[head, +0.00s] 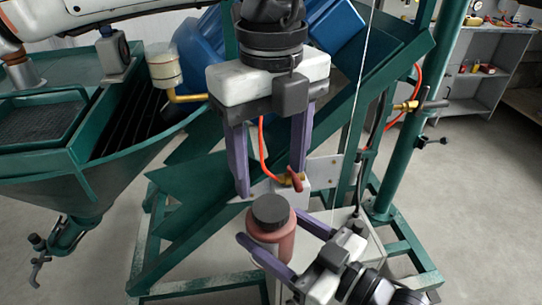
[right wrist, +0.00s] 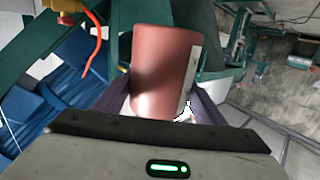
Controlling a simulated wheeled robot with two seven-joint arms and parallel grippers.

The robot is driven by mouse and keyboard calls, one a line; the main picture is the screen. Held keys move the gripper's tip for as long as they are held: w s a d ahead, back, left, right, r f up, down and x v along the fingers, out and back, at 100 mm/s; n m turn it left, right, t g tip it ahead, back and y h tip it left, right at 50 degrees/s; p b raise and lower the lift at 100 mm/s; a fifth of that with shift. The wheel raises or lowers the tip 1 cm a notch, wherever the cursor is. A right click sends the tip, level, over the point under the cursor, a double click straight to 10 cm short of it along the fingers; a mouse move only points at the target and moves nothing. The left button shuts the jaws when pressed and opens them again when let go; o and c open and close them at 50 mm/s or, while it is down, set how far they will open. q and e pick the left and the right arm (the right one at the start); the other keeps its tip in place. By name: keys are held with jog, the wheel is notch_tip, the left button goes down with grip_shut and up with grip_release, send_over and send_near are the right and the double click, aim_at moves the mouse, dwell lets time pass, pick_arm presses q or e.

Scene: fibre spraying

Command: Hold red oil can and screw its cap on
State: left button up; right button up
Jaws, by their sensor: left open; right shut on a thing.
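The red oil can (head: 272,247) stands roughly upright at the lower middle of the head view. A dark round cap (head: 270,209) sits on its top; I cannot tell how tightly. My right gripper (head: 271,228) comes from the lower right and is shut on the can's body, one purple finger on each side. My left gripper (head: 268,190) points down just above the cap. Its purple fingers are spread wide and hold nothing. In the right wrist view the red can (right wrist: 165,75) stands between the fingers, a pale label at its right edge; the cap is not visible there.
A green machine frame (head: 195,190) with a sloping chute stands close behind both grippers. A green hopper (head: 100,165) is at the left. A red hose (head: 262,145) and brass fitting hang behind the left gripper. Shelves (head: 485,70) stand far right; grey floor lies open there.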

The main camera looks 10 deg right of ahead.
aim_at(271, 207)
pick_arm(q)
notch_tip(271, 207, down, 7)
jog(key=shift+f, duration=0.1)
dwell(0.3)
